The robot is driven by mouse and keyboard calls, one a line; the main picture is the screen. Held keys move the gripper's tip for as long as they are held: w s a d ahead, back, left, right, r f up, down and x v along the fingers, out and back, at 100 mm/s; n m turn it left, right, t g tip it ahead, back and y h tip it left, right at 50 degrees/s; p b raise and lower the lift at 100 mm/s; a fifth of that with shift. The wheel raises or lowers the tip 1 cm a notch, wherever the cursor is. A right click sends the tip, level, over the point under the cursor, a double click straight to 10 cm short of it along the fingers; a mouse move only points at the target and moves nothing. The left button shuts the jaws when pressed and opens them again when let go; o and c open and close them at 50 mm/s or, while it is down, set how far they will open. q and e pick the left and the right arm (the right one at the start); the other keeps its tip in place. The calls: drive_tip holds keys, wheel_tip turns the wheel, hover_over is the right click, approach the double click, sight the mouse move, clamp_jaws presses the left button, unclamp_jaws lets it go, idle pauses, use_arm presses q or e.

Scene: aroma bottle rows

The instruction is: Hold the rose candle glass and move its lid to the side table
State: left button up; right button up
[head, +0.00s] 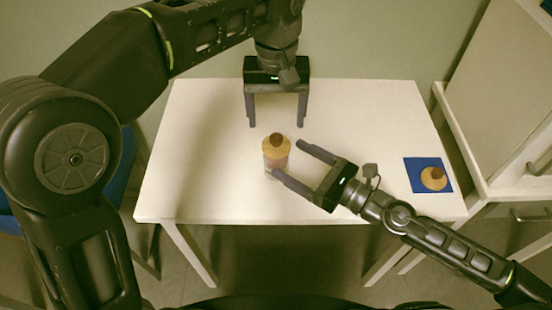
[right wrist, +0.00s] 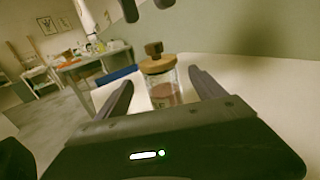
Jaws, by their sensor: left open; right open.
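The candle glass (head: 276,160) stands upright near the middle of the white table, with a pinkish-brown content seen in the right wrist view (right wrist: 166,90). Its round wooden lid (head: 275,146) with a brown knob sits on top; the lid also shows in the right wrist view (right wrist: 156,64). My left gripper (head: 278,123) is open and empty, fingers pointing down behind the glass. My right gripper (head: 288,160) is open, its fingertips close to the glass's right side. In the right wrist view the glass appears between the fingers; contact cannot be told.
A second wooden disc with a brown knob (head: 433,178) lies on a blue mat (head: 416,164) at the table's right. The white table (head: 200,180) is otherwise clear. A white cabinet (head: 510,185) stands at the right. A cluttered table (right wrist: 85,62) shows in the right wrist background.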

sight(275, 151)
drive_tip(key=shift+x, duration=2.8)
clamp_jaws()
use_arm(q)
drive_tip(key=shift+o, duration=0.4)
drive_tip(key=shift+o, duration=0.4)
drive_tip(key=shift+a+r, duration=0.1)
drive_tip(key=shift+r, duration=0.05)
drive_tip(key=r+m, duration=0.1)
drive_tip(key=m, duration=0.2)
drive_tip(key=s+r+m, duration=0.1)
drive_tip(key=r+m, duration=0.1)
drive_tip(key=m, duration=0.1)
drive_tip(key=a+r+m+t+h, duration=0.1)
drive_tip(key=m, duration=0.2)
drive_tip(key=shift+s+r, duration=0.15)
drive_tip(key=shift+r, duration=0.05)
